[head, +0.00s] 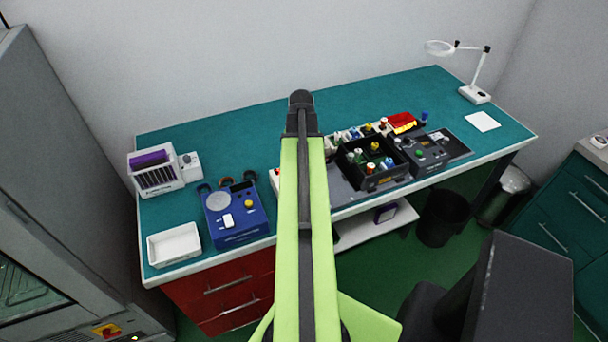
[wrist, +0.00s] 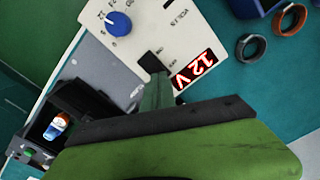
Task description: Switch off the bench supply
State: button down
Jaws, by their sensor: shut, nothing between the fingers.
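The bench supply (wrist: 130,40) is a pale panel in the wrist view, with a blue knob (wrist: 119,23) and VOLTS lettering. Its red display (wrist: 195,68) is lit and reads 12 V, upside down in this picture. A black switch-like part (wrist: 151,62) sits beside small lettering near the display. My gripper (wrist: 157,88) is shut and empty, its end close to this black part; I cannot tell whether they touch. In the head view my arm covers most of the supply, leaving a pale edge (head: 274,180) showing, and my gripper is hidden.
A blue device (head: 235,214) and a white tray (head: 174,244) are left on the teal bench (head: 230,125). A black bin of coloured parts (head: 372,183) stands to the right. Two rings (wrist: 250,47) lie near the supply.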

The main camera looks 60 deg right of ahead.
jog(key=shift+f+b, duration=0.45)
jog(key=shift+f, duration=0.05)
notch_tip(320, 180, up, 7)
jog(key=p, duration=0.7)
dwell(0.5)
